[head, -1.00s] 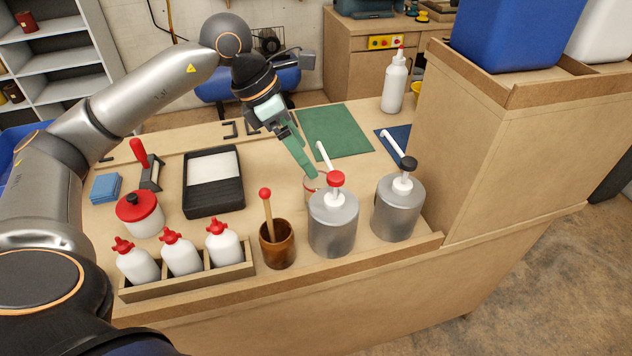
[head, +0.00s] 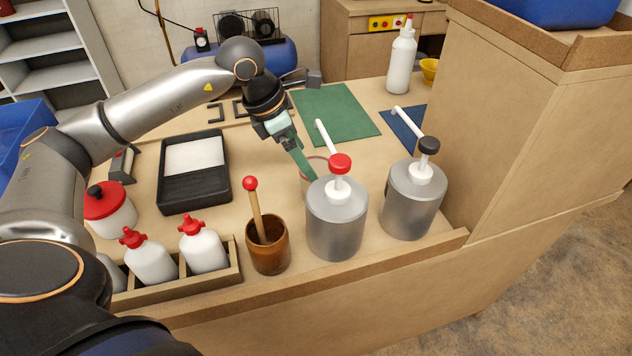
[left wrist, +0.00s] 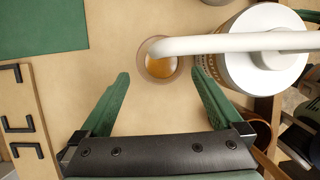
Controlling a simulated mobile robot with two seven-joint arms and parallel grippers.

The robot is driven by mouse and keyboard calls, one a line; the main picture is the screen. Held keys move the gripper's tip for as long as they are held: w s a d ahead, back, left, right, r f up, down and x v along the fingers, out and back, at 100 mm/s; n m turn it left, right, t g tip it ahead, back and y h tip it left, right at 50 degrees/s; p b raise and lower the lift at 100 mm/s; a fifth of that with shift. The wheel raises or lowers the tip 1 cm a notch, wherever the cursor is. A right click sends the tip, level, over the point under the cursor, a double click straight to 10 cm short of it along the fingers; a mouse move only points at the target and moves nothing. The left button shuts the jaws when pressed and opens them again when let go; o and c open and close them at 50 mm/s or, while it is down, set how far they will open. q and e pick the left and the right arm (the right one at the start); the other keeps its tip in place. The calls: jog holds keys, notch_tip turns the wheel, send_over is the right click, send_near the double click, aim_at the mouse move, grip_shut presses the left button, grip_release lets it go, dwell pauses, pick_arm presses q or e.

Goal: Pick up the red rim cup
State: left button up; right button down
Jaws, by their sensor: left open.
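The red rim cup (head: 304,186) stands on the bench just behind the left silver pump can (head: 337,222), which hides part of it. In the left wrist view the cup (left wrist: 160,67) appears from above with amber-coloured contents. The white pump spout (left wrist: 230,43) crosses over its upper edge. My left gripper (head: 306,165) points down at the cup with its green fingers. My right gripper is not in view.
A black-topped pump can (head: 412,205) stands to the right. A brown pot with a red-knobbed stick (head: 269,248) is in front. White bottles (head: 204,247) stand in a wooden rack. A black tray (head: 194,190) and green mat (head: 335,113) lie on the bench.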

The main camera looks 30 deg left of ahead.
aim_at(316, 169)
pick_arm(q)
jog(key=x, duration=0.5)
jog(key=shift+w+d+f+p, duration=0.2)
jog(key=shift+w+d+p, duration=0.1)
jog(key=shift+p, duration=0.05)
jog(key=shift+c, duration=0.2)
jog(key=shift+r, duration=0.1)
jog(key=c, duration=1.2)
jog(key=shift+o, duration=0.2)
